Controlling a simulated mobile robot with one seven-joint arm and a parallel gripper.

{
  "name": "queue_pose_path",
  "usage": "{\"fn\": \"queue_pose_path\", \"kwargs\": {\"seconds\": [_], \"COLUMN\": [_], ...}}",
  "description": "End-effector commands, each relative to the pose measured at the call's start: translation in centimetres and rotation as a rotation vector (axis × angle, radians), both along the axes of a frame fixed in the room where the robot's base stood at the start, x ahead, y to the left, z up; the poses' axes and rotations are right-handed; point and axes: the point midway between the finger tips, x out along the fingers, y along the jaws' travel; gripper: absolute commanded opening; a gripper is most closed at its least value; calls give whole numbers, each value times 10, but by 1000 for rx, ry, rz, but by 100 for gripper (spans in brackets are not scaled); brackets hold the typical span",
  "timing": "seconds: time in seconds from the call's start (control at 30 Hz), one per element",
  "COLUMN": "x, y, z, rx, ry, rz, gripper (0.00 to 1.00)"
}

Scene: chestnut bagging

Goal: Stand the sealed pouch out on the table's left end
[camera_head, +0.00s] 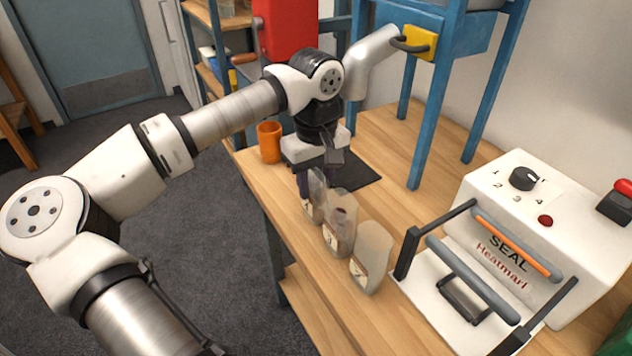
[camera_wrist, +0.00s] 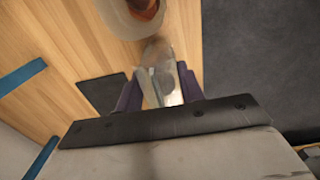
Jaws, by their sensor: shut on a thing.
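Three translucent pouches with pale labels stand in a row along the left edge of the wooden table (camera_head: 400,150). The farthest pouch (camera_head: 317,187) is between the fingers of my gripper (camera_head: 315,178), which is shut on it and points down. In the wrist view this pouch (camera_wrist: 158,70) shows between the two dark fingers. The middle pouch (camera_head: 340,225) has dark brown contents and stands just beside the held one; it shows at the top of the wrist view (camera_wrist: 117,18). The nearest pouch (camera_head: 371,258) stands upright beside the sealer. I cannot tell whether the held pouch touches the table.
An orange cup (camera_head: 269,142) stands beyond my gripper by the table's left edge. A black mat (camera_head: 355,172) lies just right of the gripper. The white heat sealer (camera_head: 545,215) fills the near right. Blue frame legs (camera_head: 428,130) stand behind. Floor lies to the left.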

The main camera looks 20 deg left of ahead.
Motion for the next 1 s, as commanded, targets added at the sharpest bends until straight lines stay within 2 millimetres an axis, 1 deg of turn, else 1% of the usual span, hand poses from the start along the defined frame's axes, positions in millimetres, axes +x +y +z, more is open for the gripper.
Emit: {"fn": "queue_pose_path", "kwargs": {"seconds": [0.03, 0.1, 0.3, 0.43, 0.47, 0.6, 0.87, 1.0], "x": [0, 0, 0, 0, 0, 0, 0, 0], "y": [0, 0, 0, 0, 0, 0, 0, 0], "z": [-5, -8, -8, -13, -11, -11, -10, -3], "rx": [-1, 1, 0, 0, 0, 1, 1, 1], "ry": [-1, -1, -1, -1, -1, -1, -1, -2], "rz": [0, 0, 0, 0, 0, 0, 0, 0], "gripper": [1, 1, 1, 1, 42, 60, 60, 60]}}
